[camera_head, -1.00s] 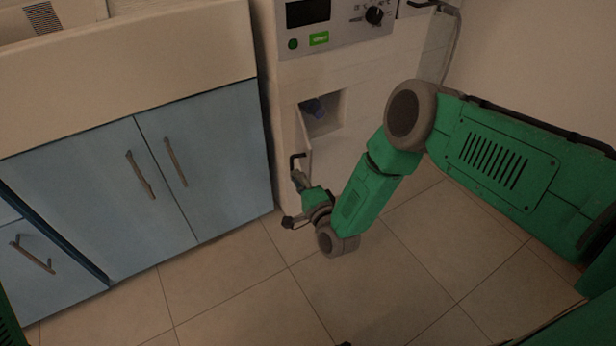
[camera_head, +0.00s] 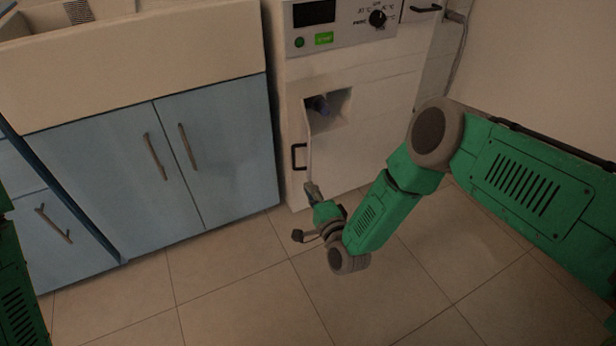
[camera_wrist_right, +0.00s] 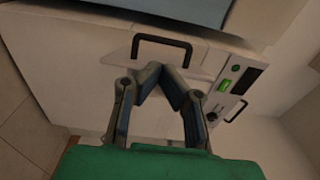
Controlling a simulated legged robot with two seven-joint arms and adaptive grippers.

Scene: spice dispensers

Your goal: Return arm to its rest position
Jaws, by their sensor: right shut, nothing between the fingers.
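My right gripper (camera_head: 312,190) is at the lower front of the white appliance, below and slightly right of a black door handle (camera_head: 299,157). In the right wrist view the gripper (camera_wrist_right: 162,76) has its fingertips together with nothing between them. The same handle (camera_wrist_right: 161,43) shows just beyond the fingertips, apart from them. My right arm (camera_head: 378,212) reaches in from the right and is bent at the elbow. My left gripper is out of the picture; only green parts of my own body show at the left edge.
The white appliance (camera_head: 365,75) has a small hinged door standing open beside a recess (camera_head: 335,108); a bluish part sits inside. Blue cabinets (camera_head: 220,150) with bar handles stand to the left under a pale counter (camera_head: 150,60). The tiled floor (camera_head: 240,290) is clear.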

